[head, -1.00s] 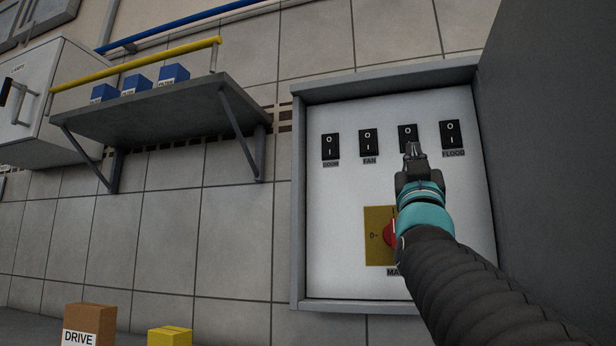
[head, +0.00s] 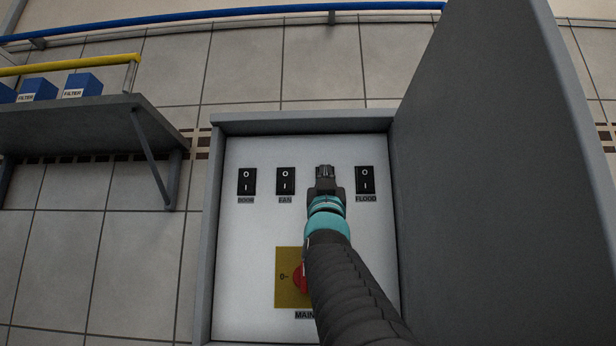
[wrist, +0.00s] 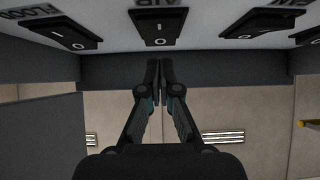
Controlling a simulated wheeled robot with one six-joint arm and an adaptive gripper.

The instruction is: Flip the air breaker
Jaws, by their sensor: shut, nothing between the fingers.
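The air breaker (wrist: 158,27) is a black rocker switch with its AIR label, seen upside down at the top middle of the wrist view. In the head view my gripper (head: 325,170) covers it, between the FAN switch (head: 285,181) and the FLOOD switch (head: 365,180). My gripper is shut and empty. In the wrist view its fingertips (wrist: 159,64) are together, in line with the air breaker, with a gap in the picture between tips and switch. I cannot tell whether they touch the panel.
The DOOR switch (head: 246,182) is at the panel's left. A red main knob (head: 300,278) on a yellow plate (head: 287,262) sits below, partly behind my arm. The open cabinet door (head: 480,180) stands close on the right. A shelf (head: 85,125) with blue filter boxes is at left.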

